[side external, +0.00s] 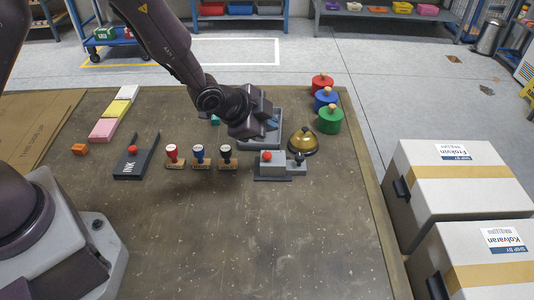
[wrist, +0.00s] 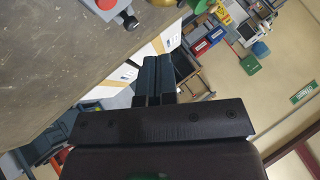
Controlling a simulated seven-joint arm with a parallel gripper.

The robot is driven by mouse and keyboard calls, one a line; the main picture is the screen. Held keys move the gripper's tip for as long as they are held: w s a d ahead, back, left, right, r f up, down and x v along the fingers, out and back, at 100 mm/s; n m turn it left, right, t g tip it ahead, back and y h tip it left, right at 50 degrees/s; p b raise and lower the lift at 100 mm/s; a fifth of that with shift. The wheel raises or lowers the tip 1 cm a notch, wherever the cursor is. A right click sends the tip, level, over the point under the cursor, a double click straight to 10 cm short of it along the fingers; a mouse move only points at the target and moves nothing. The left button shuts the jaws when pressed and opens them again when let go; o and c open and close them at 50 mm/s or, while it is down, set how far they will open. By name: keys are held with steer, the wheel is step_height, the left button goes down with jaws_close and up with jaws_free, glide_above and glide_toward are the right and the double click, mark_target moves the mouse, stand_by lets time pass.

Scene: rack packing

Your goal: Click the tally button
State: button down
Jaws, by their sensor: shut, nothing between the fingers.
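The tally counter (side external: 272,170) is a grey box on a dark base, with a red button (side external: 266,156) on top and a small knob at its right side. It stands on the table just left of the brass bell. My gripper (side external: 266,110) hangs above and behind it, apart from it. In the wrist view my gripper's dark fingers (wrist: 158,72) are together and empty. The red button (wrist: 105,4) shows at the top edge there, left of the fingers, with part of the grey counter (wrist: 113,13).
The brass bell (side external: 303,141) stands close to the counter's right. Red, blue and green knobbed weights (side external: 329,121) stand behind the bell. The table front is clear.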

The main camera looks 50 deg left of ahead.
mark_target(267, 157)
step_height(267, 157, up, 4)
steer(key=shift+f, duration=0.25)
steer(key=shift+f, duration=4.4)
steer(key=shift+f, duration=0.15)
steer(key=shift+f, duration=0.25)
steer(key=shift+f, duration=0.5)
steer(key=shift+r, duration=0.9)
